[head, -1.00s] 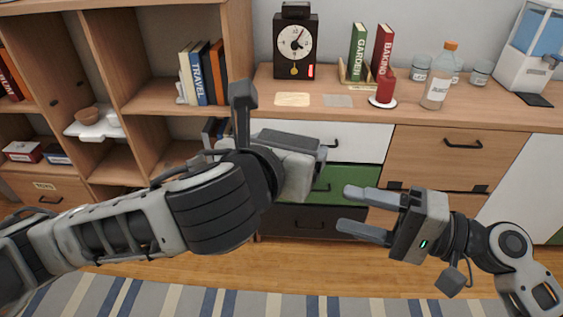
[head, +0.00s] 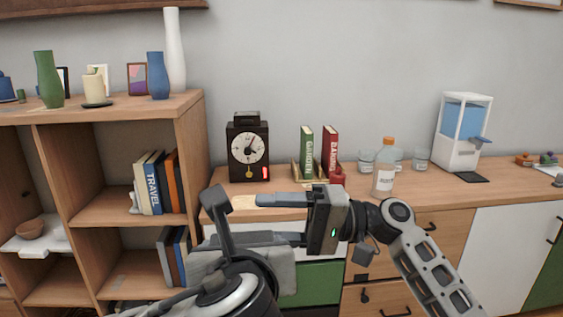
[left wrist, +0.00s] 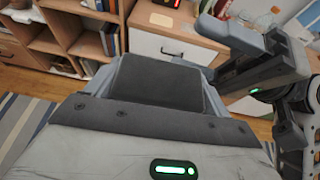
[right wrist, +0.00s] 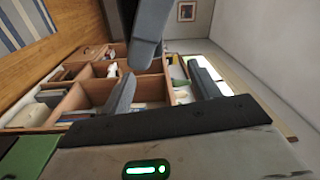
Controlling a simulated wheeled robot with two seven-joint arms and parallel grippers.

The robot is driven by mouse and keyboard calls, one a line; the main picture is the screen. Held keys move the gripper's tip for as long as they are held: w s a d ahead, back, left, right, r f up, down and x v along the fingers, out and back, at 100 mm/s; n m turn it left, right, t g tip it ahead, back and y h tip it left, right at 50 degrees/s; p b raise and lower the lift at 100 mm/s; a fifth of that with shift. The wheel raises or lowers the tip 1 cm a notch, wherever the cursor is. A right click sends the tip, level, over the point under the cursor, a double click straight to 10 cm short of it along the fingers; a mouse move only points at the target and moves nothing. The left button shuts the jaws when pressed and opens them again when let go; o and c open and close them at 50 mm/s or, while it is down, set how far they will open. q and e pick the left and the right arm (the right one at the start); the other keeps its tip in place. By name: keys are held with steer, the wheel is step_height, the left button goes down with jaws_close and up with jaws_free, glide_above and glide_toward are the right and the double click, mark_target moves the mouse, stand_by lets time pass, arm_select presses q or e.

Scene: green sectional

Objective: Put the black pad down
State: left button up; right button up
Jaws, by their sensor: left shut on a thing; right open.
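The black pad (left wrist: 158,82) is a dark, flat, squarish piece between my left gripper's grey fingers in the left wrist view. My left gripper (head: 268,268) is shut on it, low in the head view, in front of the cabinet drawers. I cannot make out the pad in the head view. My right gripper (head: 258,219) is open and empty, just above the left one in the picture, its fingers pointing left across the counter's front edge. It also shows beside the pad in the left wrist view.
On the wooden counter (head: 435,197) stand a black clock (head: 247,150), books (head: 307,152), a bottle (head: 384,168), jars and a water dispenser (head: 463,130) beside a thin black mat (head: 471,177). A shelf unit (head: 190,150) with vases stands left. The counter right of the mat looks partly clear.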

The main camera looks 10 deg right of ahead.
steer(key=s+a+r+n+g+h, duration=0.1)
steer(key=a+r+n+g+h, duration=0.25)
steer(key=n, duration=0.25)
steer(key=n+h, duration=1)
glide_toward(249, 238)
steer(key=shift+g, duration=0.45)
steer(key=x, duration=1)
steer(key=shift+w+a+f, duration=0.1)
steer(key=shift+w+f, duration=0.15)
steer(key=c, duration=0.6)
arm_select(q)
steer(key=o, duration=1.3)
steer(key=shift+c, duration=0.2)
steer(key=shift+s, duration=0.1)
